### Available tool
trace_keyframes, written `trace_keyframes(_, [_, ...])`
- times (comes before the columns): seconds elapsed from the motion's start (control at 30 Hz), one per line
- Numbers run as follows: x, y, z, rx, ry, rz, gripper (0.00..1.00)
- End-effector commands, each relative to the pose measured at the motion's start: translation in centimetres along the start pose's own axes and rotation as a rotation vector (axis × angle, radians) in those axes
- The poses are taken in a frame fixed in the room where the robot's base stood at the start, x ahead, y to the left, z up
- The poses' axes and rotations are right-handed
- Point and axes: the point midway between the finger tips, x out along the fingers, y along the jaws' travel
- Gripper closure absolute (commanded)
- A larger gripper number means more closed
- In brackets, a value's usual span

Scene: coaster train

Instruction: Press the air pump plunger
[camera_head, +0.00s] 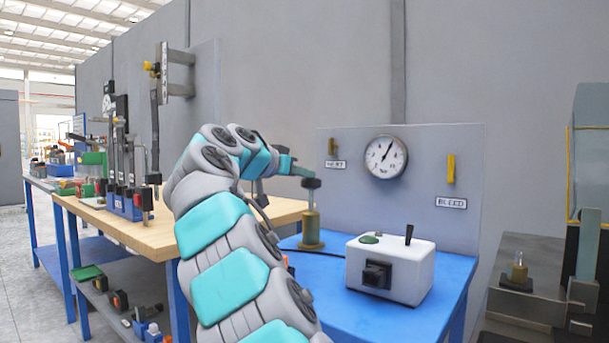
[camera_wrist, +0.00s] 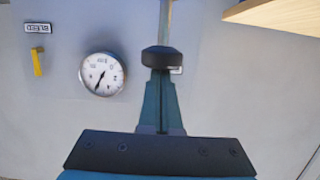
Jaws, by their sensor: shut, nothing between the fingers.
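The air pump (camera_head: 311,228) is a brass-coloured cylinder standing upright on the blue table, with a dark round plunger knob (camera_head: 311,183) on a thin rod at its top. The knob also shows in the wrist view (camera_wrist: 161,57), just past my fingertips. My gripper (camera_head: 306,172) is shut and empty, its teal fingers reaching from the left to just above the knob. In the wrist view my gripper (camera_wrist: 161,76) has its fingers together, overlapping the knob's near edge. I cannot tell whether they touch it. The pump's lower body is hidden in the wrist view.
A grey panel behind carries a round gauge (camera_head: 386,156), a yellow bleed lever (camera_head: 451,169) and another lever (camera_head: 332,147). A white control box (camera_head: 390,270) with a green button stands right of the pump. A wooden workbench (camera_head: 150,235) is on the left.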

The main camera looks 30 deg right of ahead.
Motion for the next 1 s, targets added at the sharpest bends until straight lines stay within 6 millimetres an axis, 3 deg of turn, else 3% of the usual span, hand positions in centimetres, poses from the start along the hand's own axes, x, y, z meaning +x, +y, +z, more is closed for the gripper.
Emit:
trace_keyframes(0.03, [0.4,-0.1,1.7,-0.002,-0.008,0.002,1.00])
trace_keyframes(0.1, [0.7,-0.1,2.9,-0.003,-0.010,0.002,1.00])
trace_keyframes(0.3, [1.4,0.1,5.2,-0.005,-0.015,0.007,1.00])
trace_keyframes(0.77, [1.2,0.0,5.0,-0.005,-0.015,0.006,1.00])
trace_keyframes(1.0, [-1.1,-0.1,5.0,-0.005,-0.011,0.002,1.00])
